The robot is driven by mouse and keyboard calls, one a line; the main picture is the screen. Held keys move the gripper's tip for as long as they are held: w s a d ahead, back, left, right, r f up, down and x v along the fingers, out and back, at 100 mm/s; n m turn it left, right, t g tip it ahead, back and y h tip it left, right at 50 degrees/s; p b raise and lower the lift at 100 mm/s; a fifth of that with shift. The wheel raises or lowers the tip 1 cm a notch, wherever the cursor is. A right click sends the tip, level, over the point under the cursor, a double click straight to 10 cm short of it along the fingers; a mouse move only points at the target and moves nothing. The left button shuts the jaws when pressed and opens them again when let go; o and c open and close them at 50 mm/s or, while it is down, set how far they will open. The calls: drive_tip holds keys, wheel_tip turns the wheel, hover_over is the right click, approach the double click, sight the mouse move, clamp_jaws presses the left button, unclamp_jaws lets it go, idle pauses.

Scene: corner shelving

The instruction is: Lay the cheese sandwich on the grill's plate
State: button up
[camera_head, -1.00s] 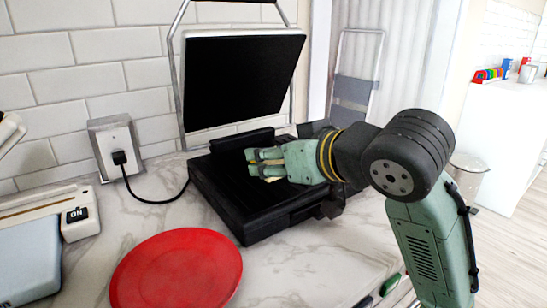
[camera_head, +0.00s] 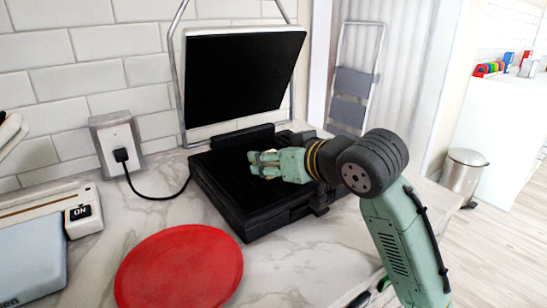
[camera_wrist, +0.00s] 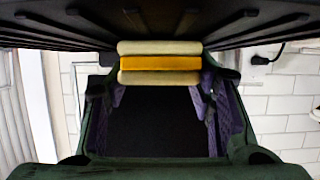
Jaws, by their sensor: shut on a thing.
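The cheese sandwich (camera_wrist: 160,63) shows in the wrist view as two pale bread slices with an orange layer between them. My gripper (camera_head: 264,165) is shut on it, with a finger at each side. The black grill stands open on the counter. Its lower plate (camera_head: 228,178) lies under my gripper, and its raised lid (camera_head: 245,78) stands behind. In the wrist view the ridged plate (camera_wrist: 60,25) is at the top, very close to the sandwich; I cannot tell whether they touch. In the head view my fingers mostly hide the sandwich.
A red round plate (camera_head: 180,268) lies on the marble counter in front of the grill. A wall outlet (camera_head: 118,140) with the black cord is at the left. A pale blue appliance (camera_head: 30,260) with an ON switch stands at the far left.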

drive_tip(key=shift+f, duration=0.2)
drive_tip(key=o, duration=1.2)
drive_tip(key=shift+r, duration=0.25)
drive_tip(key=b+v, duration=0.1)
drive_tip(key=v, duration=1.1)
drive_tip(key=shift+s+f+b, duration=0.1)
drive_tip(key=shift+f+b, duration=0.05)
drive_tip(key=shift+b, duration=0.15)
